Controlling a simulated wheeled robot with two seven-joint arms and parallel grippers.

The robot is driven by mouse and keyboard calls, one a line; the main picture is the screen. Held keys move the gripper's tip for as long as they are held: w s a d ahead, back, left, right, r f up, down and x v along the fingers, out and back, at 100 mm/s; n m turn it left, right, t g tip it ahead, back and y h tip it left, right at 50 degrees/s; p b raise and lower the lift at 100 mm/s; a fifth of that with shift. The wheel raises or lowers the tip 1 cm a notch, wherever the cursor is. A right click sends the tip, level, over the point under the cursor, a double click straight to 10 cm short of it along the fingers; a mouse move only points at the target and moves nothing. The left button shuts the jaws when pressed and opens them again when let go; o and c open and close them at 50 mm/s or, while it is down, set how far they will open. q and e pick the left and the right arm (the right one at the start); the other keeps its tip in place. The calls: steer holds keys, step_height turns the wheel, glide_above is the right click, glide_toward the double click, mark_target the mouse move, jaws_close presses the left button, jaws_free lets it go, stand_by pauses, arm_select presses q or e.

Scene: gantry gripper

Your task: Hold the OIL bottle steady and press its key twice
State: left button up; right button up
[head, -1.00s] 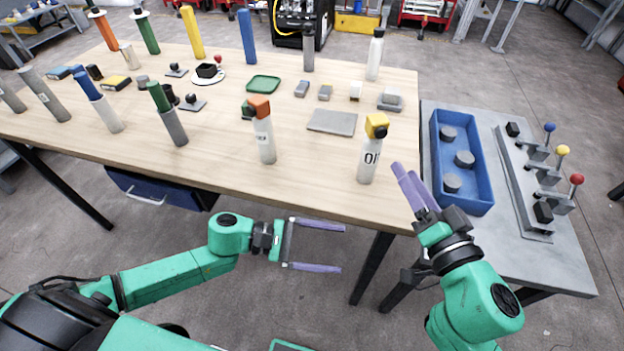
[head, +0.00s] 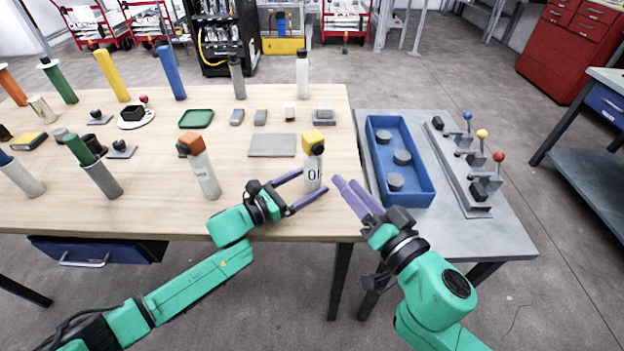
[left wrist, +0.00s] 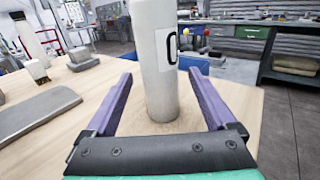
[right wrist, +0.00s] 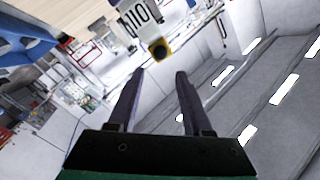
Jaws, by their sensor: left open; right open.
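The OIL bottle (head: 313,173) is white with a yellow cap and stands upright near the table's front right edge. My right gripper (head: 345,182) is open and empty, just right of the bottle. The right wrist view shows the yellow cap (right wrist: 160,50) upside down beyond the fingertips.
A similar bottle with an orange cap (head: 203,170) stands left of my left gripper. A grey plate (head: 272,145) lies behind the OIL bottle. A blue tray (head: 424,185) and a lever panel (head: 455,165) are on the grey side table at right.

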arm_select(q)
steer(key=shift+x, duration=1)
steer(key=shift+c, duration=0.3)
jaws_close()
arm_select(e)
jaws_close()
stand_by(0.4)
